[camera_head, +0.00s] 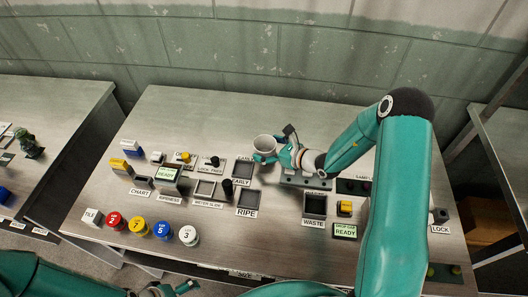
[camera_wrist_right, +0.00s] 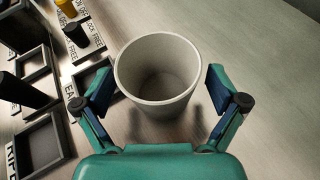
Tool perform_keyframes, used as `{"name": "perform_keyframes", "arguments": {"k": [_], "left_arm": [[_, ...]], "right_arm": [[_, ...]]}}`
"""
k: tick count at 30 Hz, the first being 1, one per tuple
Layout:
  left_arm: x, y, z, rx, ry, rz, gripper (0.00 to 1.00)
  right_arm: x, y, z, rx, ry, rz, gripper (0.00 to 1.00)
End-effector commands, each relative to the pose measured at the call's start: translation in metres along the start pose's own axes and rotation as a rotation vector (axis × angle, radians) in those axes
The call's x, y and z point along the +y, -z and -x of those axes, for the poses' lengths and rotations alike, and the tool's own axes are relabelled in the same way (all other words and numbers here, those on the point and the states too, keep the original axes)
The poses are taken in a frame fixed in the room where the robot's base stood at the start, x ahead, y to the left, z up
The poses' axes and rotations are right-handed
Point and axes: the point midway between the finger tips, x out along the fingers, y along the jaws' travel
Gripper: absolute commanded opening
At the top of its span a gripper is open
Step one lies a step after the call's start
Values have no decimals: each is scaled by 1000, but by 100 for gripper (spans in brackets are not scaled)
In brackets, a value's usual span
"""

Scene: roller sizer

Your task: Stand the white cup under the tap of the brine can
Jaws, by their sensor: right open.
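The white cup (camera_head: 264,143) stands upright on the bench, behind the row of labelled trays. In the right wrist view the cup (camera_wrist_right: 158,110) is empty, with its mouth facing the camera. My right gripper (camera_head: 278,147) is open at the cup. Its two fingers stand on either side of the cup, with visible gaps, and it does not hold it. My left gripper (camera_head: 168,290) shows only in part at the bottom edge; its jaws are unclear. I cannot make out a brine can or its tap in either view.
Left of the cup are the EARLY tray (camera_head: 243,169), the RIPE tray (camera_head: 248,203) and a black knob (camera_head: 227,188). The WASTE tray (camera_head: 314,206) lies in front of my right arm. Numbered coloured jars (camera_head: 163,230) line the front left. The bench behind the cup is clear.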

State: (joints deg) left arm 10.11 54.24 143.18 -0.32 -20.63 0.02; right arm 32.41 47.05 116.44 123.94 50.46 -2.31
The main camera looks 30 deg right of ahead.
Motion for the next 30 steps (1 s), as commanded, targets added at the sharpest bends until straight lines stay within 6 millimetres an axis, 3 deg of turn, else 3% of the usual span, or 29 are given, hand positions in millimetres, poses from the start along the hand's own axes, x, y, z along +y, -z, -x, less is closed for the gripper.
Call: {"name": "perform_keyframes", "arguments": {"k": [6,14,26,30], "left_arm": [[-2,0,-6,0,0,0,100],[-2,0,-6,0,0,0,100],[-2,0,-6,0,0,0,100],[-2,0,-6,0,0,0,100]], "right_arm": [[1,2,-29,-1,-2,1,96],[0,1,-31,0,0,0,96],[0,1,-31,0,-1,0,33],[1,1,-31,0,-1,0,26]]}}
